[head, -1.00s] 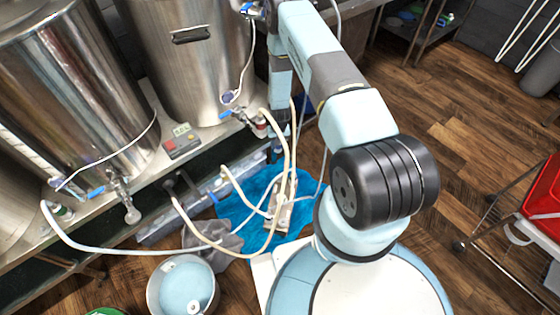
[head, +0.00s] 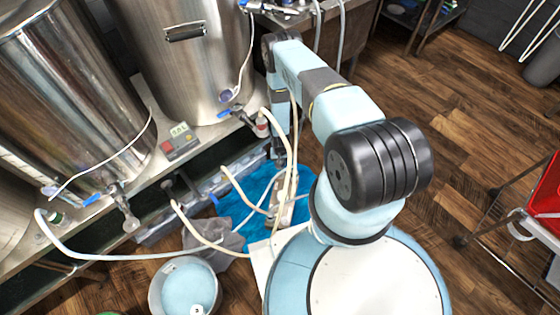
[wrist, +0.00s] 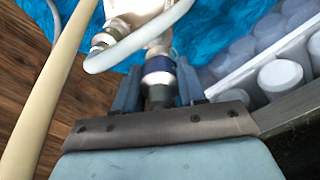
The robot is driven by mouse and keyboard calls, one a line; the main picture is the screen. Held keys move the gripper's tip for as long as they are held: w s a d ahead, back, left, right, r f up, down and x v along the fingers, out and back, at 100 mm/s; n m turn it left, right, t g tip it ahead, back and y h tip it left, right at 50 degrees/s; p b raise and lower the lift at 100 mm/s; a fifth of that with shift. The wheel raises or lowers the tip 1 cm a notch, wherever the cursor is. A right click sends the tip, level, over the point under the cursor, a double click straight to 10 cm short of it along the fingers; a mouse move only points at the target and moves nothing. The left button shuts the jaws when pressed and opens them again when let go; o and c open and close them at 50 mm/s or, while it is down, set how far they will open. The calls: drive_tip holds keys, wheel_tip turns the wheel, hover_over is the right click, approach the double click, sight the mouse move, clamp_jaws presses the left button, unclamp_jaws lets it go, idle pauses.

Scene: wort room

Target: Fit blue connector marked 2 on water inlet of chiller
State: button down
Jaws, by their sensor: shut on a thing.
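In the wrist view my gripper (wrist: 158,88) is shut on a metal connector with a blue band (wrist: 158,75); no number on it is legible. Its far end points at a pale metal port of the chiller (wrist: 135,10) and looks in line with it, but I cannot tell whether they join. A second metal fitting (wrist: 106,38) with a pale hose sits left of it on the chiller. In the head view the chiller (head: 284,208) lies on a blue cloth (head: 262,184), partly behind hoses. My gripper there is mostly hidden by my arm and the hoses.
Cream hoses (head: 150,253) loop from the steel kettles (head: 75,85) across the floor; one passes close left of my gripper. A crate of white-capped bottles (wrist: 280,75) is close on the right. A bucket (head: 186,287) stands front left.

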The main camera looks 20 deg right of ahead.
hover_over(280, 173)
drive_tip(key=shift+d+f, duration=0.15)
drive_tip(key=shift+f, duration=2.5)
drive_tip(key=shift+f, duration=1.2)
drive_tip(key=c, duration=0.6)
unclamp_jaws()
drive_tip(key=shift+o, duration=0.2)
wheel_tip(280, 173, up, 12)
drive_tip(key=shift+f, duration=0.1)
